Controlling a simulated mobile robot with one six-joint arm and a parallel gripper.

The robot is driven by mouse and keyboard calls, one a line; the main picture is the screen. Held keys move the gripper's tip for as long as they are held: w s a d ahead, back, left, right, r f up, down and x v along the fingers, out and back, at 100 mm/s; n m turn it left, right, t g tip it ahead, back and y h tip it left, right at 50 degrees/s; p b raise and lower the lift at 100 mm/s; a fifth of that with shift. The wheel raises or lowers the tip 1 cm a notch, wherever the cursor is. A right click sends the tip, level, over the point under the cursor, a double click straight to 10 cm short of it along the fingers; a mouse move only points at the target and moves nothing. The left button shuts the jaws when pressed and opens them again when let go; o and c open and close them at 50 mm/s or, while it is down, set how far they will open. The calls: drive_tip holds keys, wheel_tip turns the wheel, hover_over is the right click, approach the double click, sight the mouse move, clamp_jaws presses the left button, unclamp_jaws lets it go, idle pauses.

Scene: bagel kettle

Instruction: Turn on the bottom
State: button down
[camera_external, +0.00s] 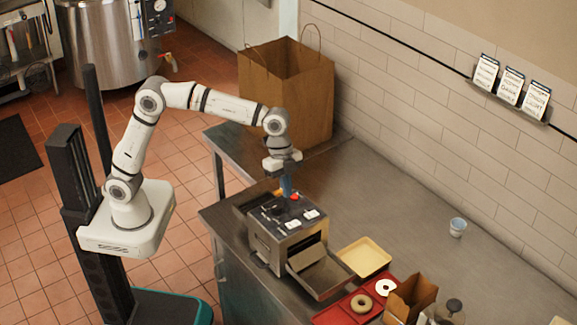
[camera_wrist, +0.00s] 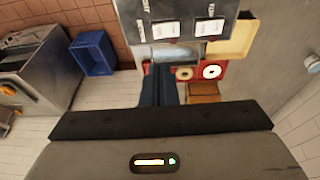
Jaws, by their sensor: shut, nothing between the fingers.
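A grey metal machine (camera_external: 288,238) with a black top panel stands on the steel counter, with a tray sloping out of its front. Its top carries a small red part (camera_external: 295,197) and two white labelled switches (camera_external: 309,214). In the wrist view the black panel (camera_wrist: 185,12) shows the two white switches (camera_wrist: 207,28) close up; the red part is not visible there. My gripper (camera_external: 287,190) points down over the back of the panel, its tips very close to the red part; I cannot tell whether they touch. In the wrist view its blue fingers (camera_wrist: 160,84) are together and empty.
A cream tray (camera_external: 364,257), a red tray (camera_external: 340,310) with bagels and an open paper bag (camera_external: 409,300) lie in front of the machine. A large paper bag (camera_external: 286,92) stands behind. A small cup (camera_external: 458,227) is right; the counter between is clear.

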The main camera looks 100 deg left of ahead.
sight(289, 225)
drive_tip(key=x, duration=0.3)
drive_tip(key=p+x, duration=0.1)
drive_tip(key=x, duration=0.2)
drive_tip(key=p+x, duration=0.1)
drive_tip(key=x, duration=0.2)
drive_tip(key=shift+s+a+f, duration=0.1)
drive_tip(key=shift+s+a, duration=0.15)
drive_tip(key=shift+s, duration=0.15)
drive_tip(key=shift+f, duration=0.5)
drive_tip(key=shift+s+d+f+b, duration=0.15)
drive_tip(key=shift+f+b, duration=0.45)
drive_tip(key=shift+b, duration=0.3)
drive_tip(key=shift+r+p, duration=0.35)
drive_tip(key=shift+p, duration=0.05)
